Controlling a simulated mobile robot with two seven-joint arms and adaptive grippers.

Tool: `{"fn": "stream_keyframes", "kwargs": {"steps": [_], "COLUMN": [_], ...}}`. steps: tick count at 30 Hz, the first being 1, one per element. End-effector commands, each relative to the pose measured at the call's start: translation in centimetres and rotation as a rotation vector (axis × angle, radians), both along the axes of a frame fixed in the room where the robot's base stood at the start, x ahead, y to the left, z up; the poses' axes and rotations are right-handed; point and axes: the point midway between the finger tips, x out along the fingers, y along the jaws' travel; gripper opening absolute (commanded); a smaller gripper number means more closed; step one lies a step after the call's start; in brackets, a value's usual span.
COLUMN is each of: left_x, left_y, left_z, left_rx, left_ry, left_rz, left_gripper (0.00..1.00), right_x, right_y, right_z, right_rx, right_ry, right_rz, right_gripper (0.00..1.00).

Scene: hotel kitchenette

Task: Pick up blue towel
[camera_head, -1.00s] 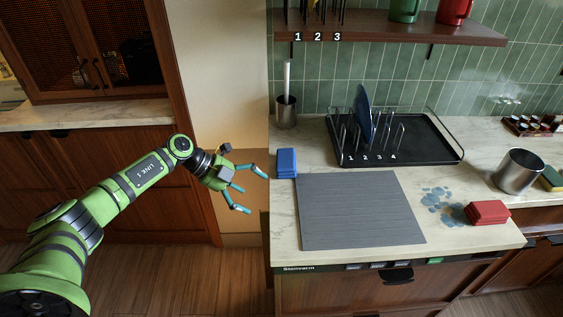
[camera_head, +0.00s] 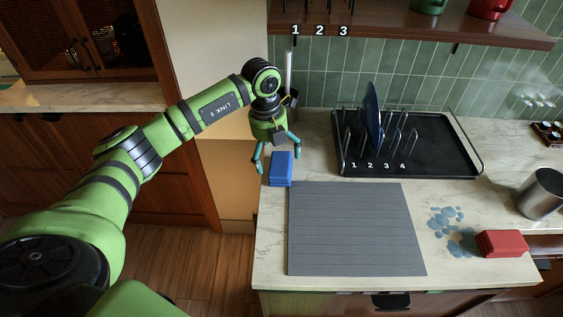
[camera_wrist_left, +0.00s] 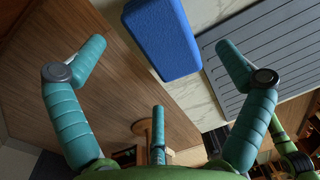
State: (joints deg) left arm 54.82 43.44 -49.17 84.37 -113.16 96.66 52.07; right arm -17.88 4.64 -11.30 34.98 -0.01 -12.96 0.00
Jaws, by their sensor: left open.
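The blue towel (camera_head: 281,168) is a folded stack near the left edge of the counter, beside the grey ribbed mat. It also shows at the top of the left wrist view (camera_wrist_left: 163,38), beyond my fingertips. My left gripper (camera_head: 278,155) is over the left end of the counter, at the towel's far end. Its teal fingers are spread and point down. In the left wrist view my left gripper (camera_wrist_left: 162,70) is open and empty, with the towel ahead between the fingers' directions. I cannot tell from these views whether a finger touches the towel. My right gripper does not show.
The grey mat (camera_head: 357,230) lies right of the towel. A black rack tray (camera_head: 440,145) with a blue plate (camera_head: 373,117) stands behind. Red folded cloths (camera_head: 501,243) lie beside a blue wet patch (camera_head: 457,240). A metal pot (camera_head: 542,194) stands at the right.

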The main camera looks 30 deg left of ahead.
Motion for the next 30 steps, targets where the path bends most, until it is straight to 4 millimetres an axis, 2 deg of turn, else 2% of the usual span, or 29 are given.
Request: {"fn": "stream_keyframes", "kwargs": {"steps": [1, 5, 9, 12, 15, 16, 18, 20, 30], "left_x": [-0.1, 0.1, 0.2, 0.2, 0.2, 0.2, 0.2, 0.2, 0.1], "left_y": [0.0, -0.1, -0.1, -0.1, -0.1, -0.1, -0.1, -0.1, -0.1], "left_z": [-0.4, -2.6, -3.7, -3.9, -3.9, -3.9, -3.9, -3.8, -3.9], "left_rx": [0.0, -0.002, -0.001, -0.001, -0.001, -0.001, -0.001, -0.001, -0.001], "left_ry": [0.008, 0.006, 0.002, 0.0, 0.0, 0.0, 0.0, 0.0, 0.003], "left_rz": [0.0, -0.001, 0.0, -0.001, -0.001, -0.001, -0.001, -0.001, -0.001], "left_gripper": [1.0, 1.0, 1.0, 1.0, 1.0, 0.96, 0.68, 0.47, 0.47], "right_x": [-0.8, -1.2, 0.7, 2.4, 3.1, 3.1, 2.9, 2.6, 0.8], "right_y": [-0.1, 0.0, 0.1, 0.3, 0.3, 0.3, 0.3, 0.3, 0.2], "right_z": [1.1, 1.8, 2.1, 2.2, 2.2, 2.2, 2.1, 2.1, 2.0], "right_rx": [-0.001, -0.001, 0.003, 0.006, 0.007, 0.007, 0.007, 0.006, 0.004], "right_ry": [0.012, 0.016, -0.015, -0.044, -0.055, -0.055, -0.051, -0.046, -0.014], "right_rz": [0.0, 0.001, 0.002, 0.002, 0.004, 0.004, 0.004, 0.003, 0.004], "right_gripper": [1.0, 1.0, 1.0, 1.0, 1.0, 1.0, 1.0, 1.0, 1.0]}}
